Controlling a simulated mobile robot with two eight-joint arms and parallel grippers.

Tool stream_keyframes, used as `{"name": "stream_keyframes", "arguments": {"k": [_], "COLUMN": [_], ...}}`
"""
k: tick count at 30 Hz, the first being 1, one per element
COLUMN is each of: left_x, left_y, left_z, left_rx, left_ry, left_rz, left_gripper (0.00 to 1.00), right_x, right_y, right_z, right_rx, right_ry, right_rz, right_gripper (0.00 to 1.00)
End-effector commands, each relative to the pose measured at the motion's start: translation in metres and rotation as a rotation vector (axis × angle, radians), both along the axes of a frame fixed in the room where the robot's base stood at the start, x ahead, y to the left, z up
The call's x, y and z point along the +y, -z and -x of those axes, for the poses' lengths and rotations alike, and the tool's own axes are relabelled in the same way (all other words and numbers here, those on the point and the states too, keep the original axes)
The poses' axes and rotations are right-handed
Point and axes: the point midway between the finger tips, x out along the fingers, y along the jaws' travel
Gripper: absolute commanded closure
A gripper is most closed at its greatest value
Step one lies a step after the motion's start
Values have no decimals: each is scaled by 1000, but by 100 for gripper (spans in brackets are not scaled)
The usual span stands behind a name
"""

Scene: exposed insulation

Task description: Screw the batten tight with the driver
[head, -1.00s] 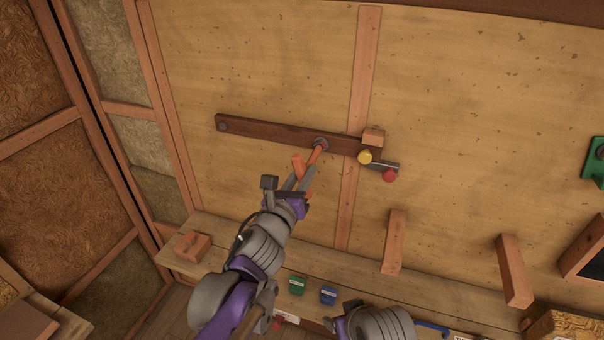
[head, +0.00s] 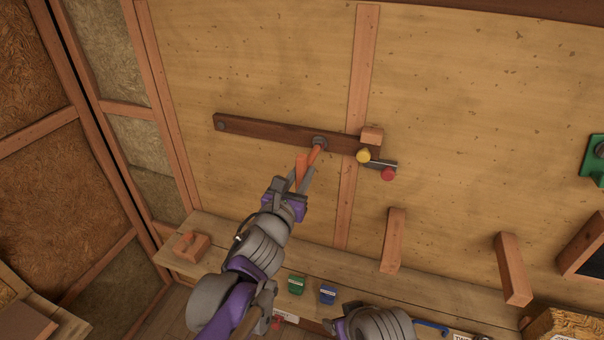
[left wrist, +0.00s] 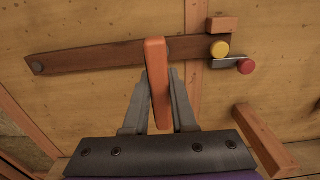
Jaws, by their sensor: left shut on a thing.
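The dark brown batten (head: 270,132) lies across the panelled wall, tilted slightly down to the right. It has a grey bolt head (head: 221,126) at its left end and another (head: 320,142) right of its middle. My left gripper (head: 307,177) is just below the batten, shut on the orange driver (head: 301,168). The driver's far end reaches up to the right-hand bolt head.
A yellow knob (head: 363,156), a red knob (head: 388,174) and a small wood block (head: 372,135) sit at the batten's right end. Wooden brackets (head: 394,240) stick out lower right. The bench below holds a green box (head: 296,284) and a blue box (head: 328,294).

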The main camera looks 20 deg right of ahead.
Motion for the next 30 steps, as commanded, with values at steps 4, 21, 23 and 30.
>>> {"name": "stream_keyframes", "arguments": {"k": [4, 21, 23, 30], "left_x": [4, 17, 17, 17], "left_y": [-1, -1, -1, 0], "left_z": [5, 25, 25, 26], "left_rx": [-2, -3, -3, 8], "left_ry": [0, 0, 0, 0], "left_rz": [-2, -2, -2, 12], "left_gripper": [100, 100, 100, 100], "right_x": [0, 0, 0, 0], "right_y": [-2, -5, -5, -3], "right_z": [-1, -3, -3, -2], "right_rx": [-2, -6, -6, -4], "right_ry": [0, 0, 0, 0], "right_rz": [0, 0, 0, 0], "right_gripper": [29, 29, 29, 29]}}
